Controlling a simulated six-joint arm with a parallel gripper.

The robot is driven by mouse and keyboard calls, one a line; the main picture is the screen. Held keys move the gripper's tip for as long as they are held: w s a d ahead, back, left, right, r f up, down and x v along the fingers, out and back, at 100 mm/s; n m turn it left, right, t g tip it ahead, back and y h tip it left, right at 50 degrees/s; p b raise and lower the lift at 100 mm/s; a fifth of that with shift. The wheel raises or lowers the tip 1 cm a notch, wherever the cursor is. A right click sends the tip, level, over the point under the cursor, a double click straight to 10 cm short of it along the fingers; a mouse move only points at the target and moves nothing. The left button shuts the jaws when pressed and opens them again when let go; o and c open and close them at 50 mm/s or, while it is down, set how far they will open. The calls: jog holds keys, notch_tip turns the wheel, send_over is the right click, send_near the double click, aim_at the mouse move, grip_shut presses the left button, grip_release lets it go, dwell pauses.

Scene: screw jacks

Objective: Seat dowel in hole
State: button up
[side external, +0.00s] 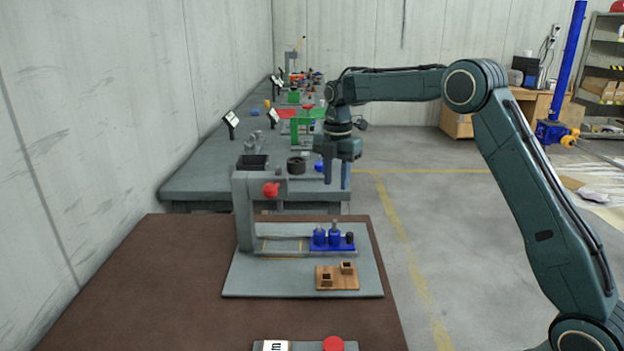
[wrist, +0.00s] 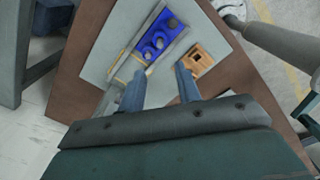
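My gripper (side external: 337,185) hangs above the grey plate on the brown table, with its two fingers apart and nothing between them. In the wrist view the fingers (wrist: 158,88) are also spread. A blue rack (side external: 331,246) on the plate carries two blue pieces with grey tops (side external: 320,236) and a short dark cylinder (side external: 350,238); the rack also shows in the wrist view (wrist: 143,57). A wooden board (side external: 338,281) with two small square open-topped blocks (side external: 326,279) lies in front of it. I cannot tell which piece is the dowel or which opening is its hole.
A grey press-like frame (side external: 245,210) with a red knob (side external: 271,189) stands left of the rack on the grey plate (side external: 270,285). A red disc (side external: 333,344) and white card (side external: 276,346) lie at the near edge. The brown table's left side (side external: 150,290) is clear.

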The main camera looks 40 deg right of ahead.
dwell(0.5)
jog(key=s+a+r+m+t, duration=0.1)
jog(key=s+a+r+m, duration=0.4)
jog(key=s, duration=0.4)
jog(key=s+a+r+m+t, duration=0.2)
jog(key=s+r+m, duration=0.3)
jog(key=s+r, duration=0.3)
jog(key=s+a+f+m+t, duration=0.1)
jog(key=s+f+m, duration=0.2)
jog(key=s, duration=0.6)
jog(key=s+a+f+m+t, duration=0.1)
jog(key=s+a+f+m, duration=0.1)
jog(key=s+m, duration=0.4)
jog(key=s+f, duration=0.1)
jog(key=s, duration=0.3)
jog(key=shift+s+a+m+t, duration=0.3)
jog(key=shift+m, duration=0.1)
